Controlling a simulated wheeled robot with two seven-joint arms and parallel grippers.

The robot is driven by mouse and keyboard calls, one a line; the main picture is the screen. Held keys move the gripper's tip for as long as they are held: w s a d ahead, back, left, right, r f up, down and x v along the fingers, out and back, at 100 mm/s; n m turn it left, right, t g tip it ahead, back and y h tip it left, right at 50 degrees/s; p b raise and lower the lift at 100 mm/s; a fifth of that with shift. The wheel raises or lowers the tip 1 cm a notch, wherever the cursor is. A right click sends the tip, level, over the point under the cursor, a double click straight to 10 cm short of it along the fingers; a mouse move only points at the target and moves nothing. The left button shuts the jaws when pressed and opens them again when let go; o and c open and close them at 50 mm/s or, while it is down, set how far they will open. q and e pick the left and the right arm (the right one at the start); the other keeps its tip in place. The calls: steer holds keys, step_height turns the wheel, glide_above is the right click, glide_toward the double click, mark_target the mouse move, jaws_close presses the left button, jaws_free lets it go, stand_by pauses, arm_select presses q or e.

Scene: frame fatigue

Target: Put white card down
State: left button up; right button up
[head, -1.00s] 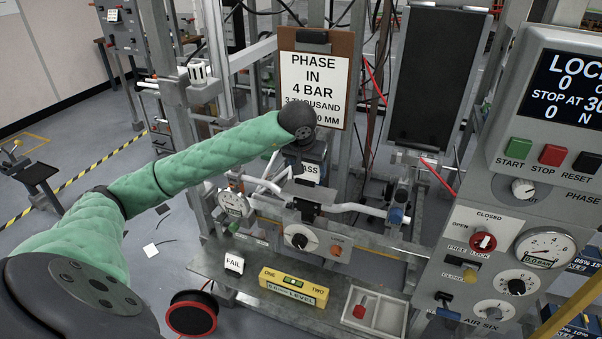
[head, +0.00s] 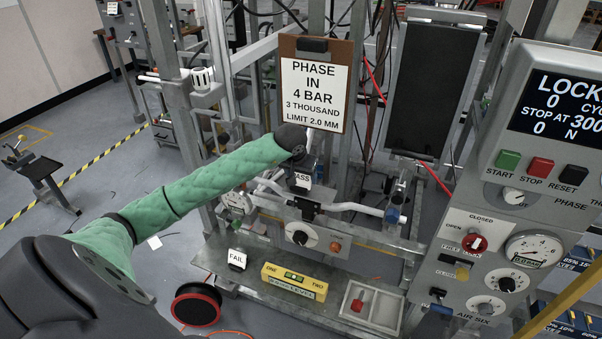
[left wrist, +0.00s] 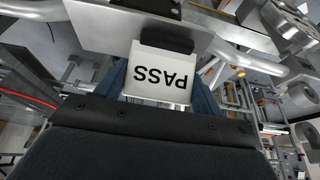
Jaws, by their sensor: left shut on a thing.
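The white card (head: 302,180) marked PASS is held in front of the rig, above the bench and just behind the pipe frame in the picture's line of sight. My left gripper (head: 305,165) is mostly hidden behind its own dark wrist and is shut on the card. In the left wrist view the PASS card (left wrist: 160,77) reads upside down between the blue-grey fingers, with a black block at its far edge. A second white card (head: 237,257), marked FAIL, stands on the bench ledge. My right gripper is out of view.
A yellow level (head: 294,282) and a grey tray (head: 391,311) with a red-handled item lie on the ledge. A bent white pipe frame (head: 350,207) crosses close to the card.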

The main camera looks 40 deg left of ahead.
arm_select(q)
steer(key=shift+f, duration=0.25)
steer(key=shift+f, duration=0.1)
stand_by(0.3)
steer(key=o, duration=1.1)
steer(key=shift+r, duration=0.2)
